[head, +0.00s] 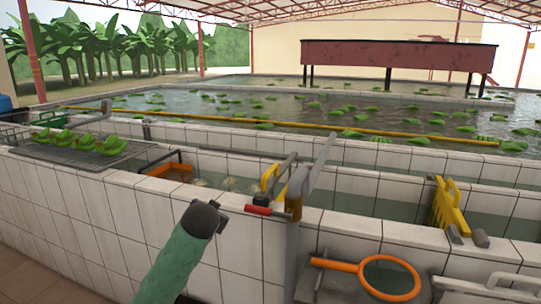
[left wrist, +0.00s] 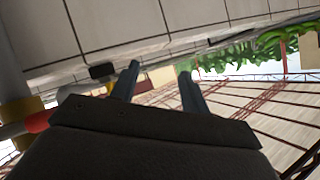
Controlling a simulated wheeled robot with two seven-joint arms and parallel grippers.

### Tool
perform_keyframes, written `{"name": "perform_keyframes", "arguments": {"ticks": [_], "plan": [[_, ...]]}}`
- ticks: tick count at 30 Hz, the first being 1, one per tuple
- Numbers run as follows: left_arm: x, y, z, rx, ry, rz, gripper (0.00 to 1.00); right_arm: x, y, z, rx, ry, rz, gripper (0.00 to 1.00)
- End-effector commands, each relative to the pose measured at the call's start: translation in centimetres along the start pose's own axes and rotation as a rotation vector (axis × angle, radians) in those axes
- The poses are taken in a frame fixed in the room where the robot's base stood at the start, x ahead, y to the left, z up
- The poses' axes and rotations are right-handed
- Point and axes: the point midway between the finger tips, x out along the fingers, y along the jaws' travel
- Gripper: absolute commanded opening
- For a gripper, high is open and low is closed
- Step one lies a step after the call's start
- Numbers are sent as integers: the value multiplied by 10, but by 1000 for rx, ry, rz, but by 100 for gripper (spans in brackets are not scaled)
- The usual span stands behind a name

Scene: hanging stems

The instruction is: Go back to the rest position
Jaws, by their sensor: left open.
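My left gripper (head: 219,213) is at the end of my green arm, which rises from the bottom of the head view. It is in front of the white tiled wall, left of a red-handled tool (head: 258,210). In the left wrist view the two dark fingers (left wrist: 160,70) are spread apart with nothing between them. The red handle (left wrist: 38,122) shows beside the gripper body at the left of that view. I see no contact between the fingers and the wall. My right gripper is in neither view.
A tiled basin wall (head: 110,205) runs across in front. Green bananas (head: 100,144) lie on a metal rack (head: 75,153) at the left.

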Motion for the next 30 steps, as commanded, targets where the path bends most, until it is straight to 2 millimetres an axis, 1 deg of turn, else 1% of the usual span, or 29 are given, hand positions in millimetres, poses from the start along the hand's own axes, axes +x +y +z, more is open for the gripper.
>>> {"name": "perform_keyframes", "arguments": {"ticks": [1,3,9,12,23,29,30], "plan": [[-11,13,16,-14,-28,31,46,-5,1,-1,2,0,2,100],[-24,28,37,-32,-65,69,46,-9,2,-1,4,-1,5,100],[-63,66,92,-83,-146,167,46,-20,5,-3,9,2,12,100],[-82,84,116,-108,-173,211,46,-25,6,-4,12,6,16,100],[-144,132,199,-204,-261,325,46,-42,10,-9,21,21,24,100],[-175,157,248,-252,-340,368,46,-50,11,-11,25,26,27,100],[-181,162,259,-260,-360,377,46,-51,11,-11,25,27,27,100]]}}
